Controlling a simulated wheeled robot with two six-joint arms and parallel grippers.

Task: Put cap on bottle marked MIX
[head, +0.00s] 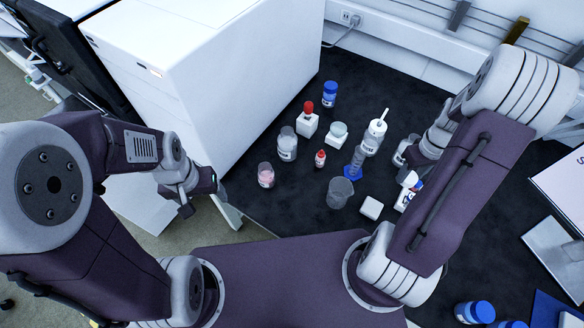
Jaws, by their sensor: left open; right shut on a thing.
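My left gripper (203,200) is open and empty in the head view, beside the white machine's lower corner. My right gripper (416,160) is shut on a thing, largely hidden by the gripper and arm. A clear labelled bottle (287,147) stands left of centre; its label is too small to read. A clear jar with pink contents (266,176) stands nearer to me. Another clear bottle (402,151) stands close beside the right gripper. I cannot tell which bottle is marked MIX. A red cap (308,106) sits over a white block (307,125).
A wash bottle (374,137), blue-based cylinder (354,166), beaker (339,193), red-capped dropper bottle (320,159) and white block (371,208) crowd the dark bench. A blue-capped bottle (329,94) stands behind. The white machine (215,75) borders the left. Front bench space is clearer.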

